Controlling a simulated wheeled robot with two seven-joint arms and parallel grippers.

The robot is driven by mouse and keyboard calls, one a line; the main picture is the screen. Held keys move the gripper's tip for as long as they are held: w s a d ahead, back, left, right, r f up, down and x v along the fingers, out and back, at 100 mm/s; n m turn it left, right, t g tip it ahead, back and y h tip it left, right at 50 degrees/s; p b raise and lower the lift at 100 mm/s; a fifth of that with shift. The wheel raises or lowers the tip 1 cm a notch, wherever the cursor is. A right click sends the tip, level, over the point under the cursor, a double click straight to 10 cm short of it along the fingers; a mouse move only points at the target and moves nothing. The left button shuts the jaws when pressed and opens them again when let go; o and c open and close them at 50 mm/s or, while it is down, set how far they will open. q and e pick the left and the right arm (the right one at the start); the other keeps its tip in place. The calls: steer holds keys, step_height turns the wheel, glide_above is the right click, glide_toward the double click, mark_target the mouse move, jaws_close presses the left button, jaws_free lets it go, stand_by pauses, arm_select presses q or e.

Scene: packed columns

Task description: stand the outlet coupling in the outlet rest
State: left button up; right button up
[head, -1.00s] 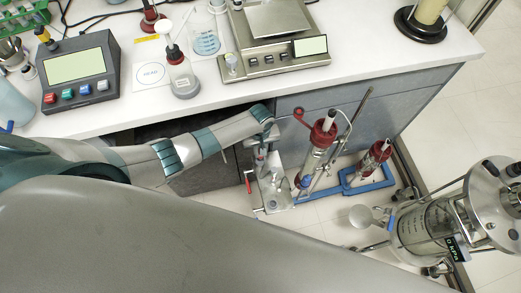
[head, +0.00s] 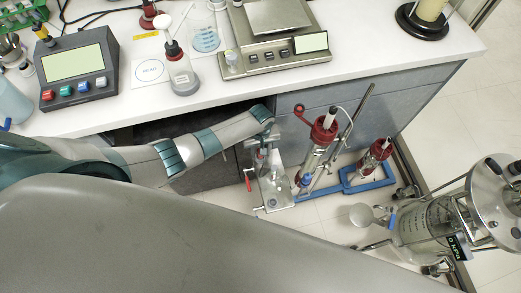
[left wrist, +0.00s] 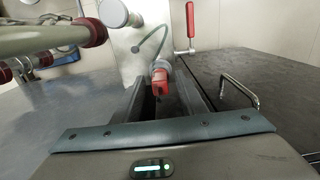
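The outlet coupling (left wrist: 161,77), a red and grey piece with a thin dark hose, is between my left gripper's fingertips (left wrist: 160,86) in the left wrist view. The fingers are drawn in close around it and appear shut on it; their contact faces are partly hidden. In the head view my left gripper (head: 264,135) is low in front of the bench, above a pale metal plate (head: 272,199) with fittings. I cannot make out the coupling clearly there, nor tell which fitting is the outlet rest. My right gripper is not in view.
A red-handled valve (left wrist: 190,24) stands beyond the left gripper. Right of the plate are red-capped columns (head: 323,130) and a blue stand (head: 372,185). A glass vessel (head: 425,225) is at the lower right. The bench top (head: 375,65) is above, with a balance and a control box.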

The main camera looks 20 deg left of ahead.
arm_select(q)
steer(key=shift+r, duration=0.2)
steer(key=shift+r, duration=0.55)
step_height(320, 180, up, 16)
stand_by(0.3)
stand_by(0.9)
